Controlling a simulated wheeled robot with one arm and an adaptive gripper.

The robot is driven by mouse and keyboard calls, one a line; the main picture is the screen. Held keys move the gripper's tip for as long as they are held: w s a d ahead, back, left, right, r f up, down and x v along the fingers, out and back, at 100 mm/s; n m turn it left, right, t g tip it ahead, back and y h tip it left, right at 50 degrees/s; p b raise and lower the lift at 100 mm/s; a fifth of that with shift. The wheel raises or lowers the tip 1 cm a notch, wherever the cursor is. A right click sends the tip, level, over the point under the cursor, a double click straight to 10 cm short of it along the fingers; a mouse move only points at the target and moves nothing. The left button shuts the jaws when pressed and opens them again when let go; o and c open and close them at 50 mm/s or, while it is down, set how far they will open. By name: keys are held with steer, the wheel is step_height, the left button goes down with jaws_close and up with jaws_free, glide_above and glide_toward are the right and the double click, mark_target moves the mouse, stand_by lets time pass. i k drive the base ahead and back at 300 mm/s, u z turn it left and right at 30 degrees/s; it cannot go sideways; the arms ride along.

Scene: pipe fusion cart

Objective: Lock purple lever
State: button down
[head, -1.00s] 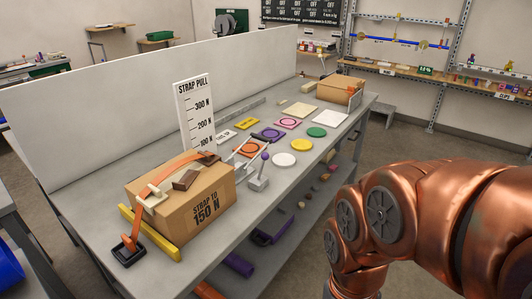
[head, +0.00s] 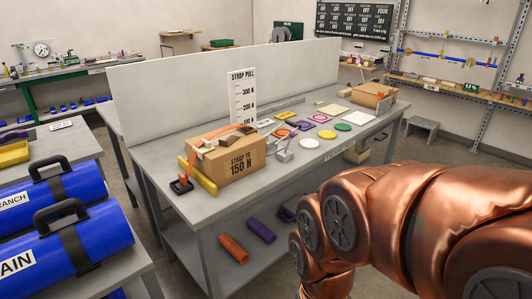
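A small grey lever fixture (head: 284,153) stands on the grey workbench (head: 310,170), just right of the cardboard box (head: 235,165) marked "STRAP TO 150 N". Its knob looks purple, but it is too small here to tell its position or whether it is locked. An orange strap (head: 222,131) runs over the box. My copper-coloured arm fills the lower right, well short of the lever. My gripper is outside the picture.
Blue cases (head: 100,245) with black handles lie on a table at the left. Orange (head: 233,248) and purple (head: 262,231) cylinders lie on the bench's lower shelf. A low white partition (head: 170,100) backs the bench. A grey stool (head: 422,128) stands at the right.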

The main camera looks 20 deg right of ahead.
mark_target(291, 135)
steer(key=u, duration=0.25)
steer(key=k, duration=0.55)
steer(key=z, duration=0.4)
steer(key=i, duration=0.5)
steer(key=z, duration=0.95)
steer(key=i, duration=0.65)
steer(key=u, duration=0.6)
steer(key=i, duration=0.8)
steer(key=u, duration=0.8)
